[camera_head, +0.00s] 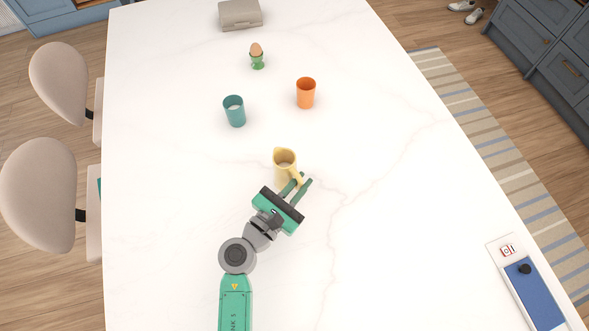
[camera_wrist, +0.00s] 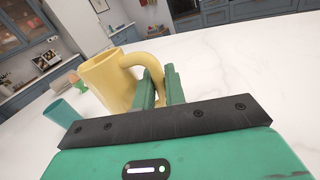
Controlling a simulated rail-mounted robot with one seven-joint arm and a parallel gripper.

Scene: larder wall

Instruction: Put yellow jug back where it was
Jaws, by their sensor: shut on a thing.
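The yellow jug (camera_head: 284,163) is upright over the white table, in the middle of the head view. In the wrist view the jug (camera_wrist: 108,80) is just beyond the fingers, with its handle (camera_wrist: 143,60) reaching between them. My gripper (camera_head: 301,183) is shut on the jug's handle, coming from the lower side in the head view. The green fingers show in the wrist view (camera_wrist: 160,88). I cannot tell whether the jug's base touches the table.
A teal cup (camera_head: 235,112) and an orange cup (camera_head: 306,94) stand beyond the jug. A green egg cup with an egg (camera_head: 257,57) and a grey box (camera_head: 240,14) are farther back. A blue-and-white board (camera_head: 534,290) lies at the lower right. The table's right half is mostly clear.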

